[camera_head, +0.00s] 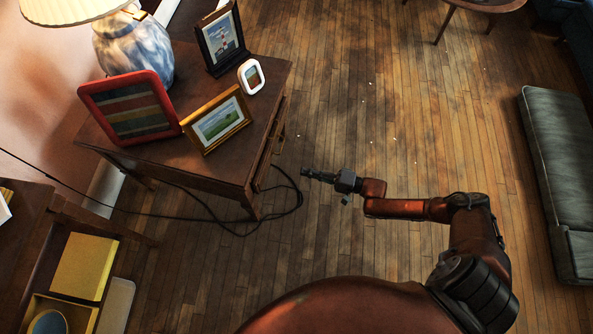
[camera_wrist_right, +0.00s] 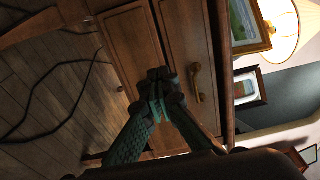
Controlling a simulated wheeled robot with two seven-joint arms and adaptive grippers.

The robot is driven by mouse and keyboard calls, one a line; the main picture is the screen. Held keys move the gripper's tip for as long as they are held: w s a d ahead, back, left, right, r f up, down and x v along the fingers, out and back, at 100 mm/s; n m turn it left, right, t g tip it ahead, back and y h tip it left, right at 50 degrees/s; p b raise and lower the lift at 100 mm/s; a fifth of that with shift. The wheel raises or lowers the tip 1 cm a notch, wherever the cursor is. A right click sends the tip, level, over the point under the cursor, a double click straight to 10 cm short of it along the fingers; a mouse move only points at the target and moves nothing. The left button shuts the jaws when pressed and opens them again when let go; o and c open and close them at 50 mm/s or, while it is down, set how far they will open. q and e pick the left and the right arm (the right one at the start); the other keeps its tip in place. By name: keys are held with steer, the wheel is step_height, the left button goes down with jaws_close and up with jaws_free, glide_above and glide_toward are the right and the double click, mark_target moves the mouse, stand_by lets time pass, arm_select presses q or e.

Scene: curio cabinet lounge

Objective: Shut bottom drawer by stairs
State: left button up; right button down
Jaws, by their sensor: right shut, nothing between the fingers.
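A dark wooden side table with drawers (camera_head: 160,158) stands at upper left, its drawer fronts facing right. In the right wrist view the table appears turned on its side. Its upper drawer (camera_wrist_right: 182,40) has a brass handle (camera_wrist_right: 196,82), and the lower drawer (camera_wrist_right: 130,45) lies to the left of it, partly behind my fingers. A dark line separates the two fronts; I cannot tell how far either stands out. My right gripper (camera_head: 306,173) is shut and empty, pointing at the drawer side. In the wrist view its fingertips (camera_wrist_right: 157,78) overlap the lower drawer front; contact is unclear. My left gripper is out of view.
A lamp (camera_head: 133,50), a red frame (camera_head: 130,108), a gold frame (camera_head: 215,120) and other frames stand on the table. A black cable (camera_head: 235,228) loops on the floor beside it. A grey sofa (camera_head: 560,170) is at right.

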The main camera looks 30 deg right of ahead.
steer(key=m, duration=0.1)
steer(key=m+g+h+p, duration=0.1)
steer(key=m+g+h, duration=0.15)
steer(key=m, duration=1.45)
glide_toward(259, 179)
steer(key=shift+y, duration=0.25)
steer(key=x, duration=0.5)
steer(key=shift+w+a+f+b, duration=0.15)
steer(key=shift+a+b, duration=0.05)
steer(key=shift+b, duration=0.1)
steer(key=shift+w+a, duration=0.3)
steer(key=shift+w, duration=0.05)
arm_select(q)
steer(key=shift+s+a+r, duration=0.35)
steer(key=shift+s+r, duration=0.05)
